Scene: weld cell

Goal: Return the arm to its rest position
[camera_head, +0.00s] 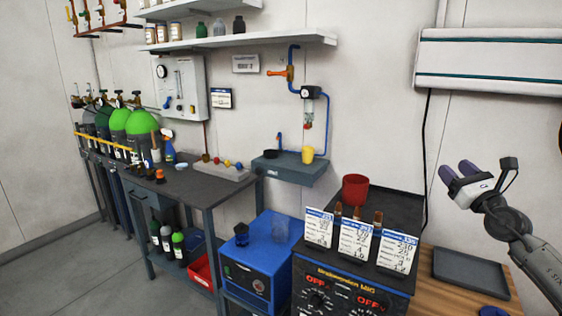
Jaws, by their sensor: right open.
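My right gripper (459,178) is at the right of the head view, with its arm coming in from the right edge. Its two purple-tipped fingers stand apart, with nothing between them. It is in the air in front of the wall, above the wooden bench and to the right of the black welding machine. It touches nothing that I can see. My left gripper is not in view.
A black welding machine (340,298) bears a red cup (355,189) and several white cards. A grey tray (470,276) lies on the wooden bench (432,303) below my right arm. A blue machine (256,262), a dark workbench (185,190) and gas cylinders stand leftward.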

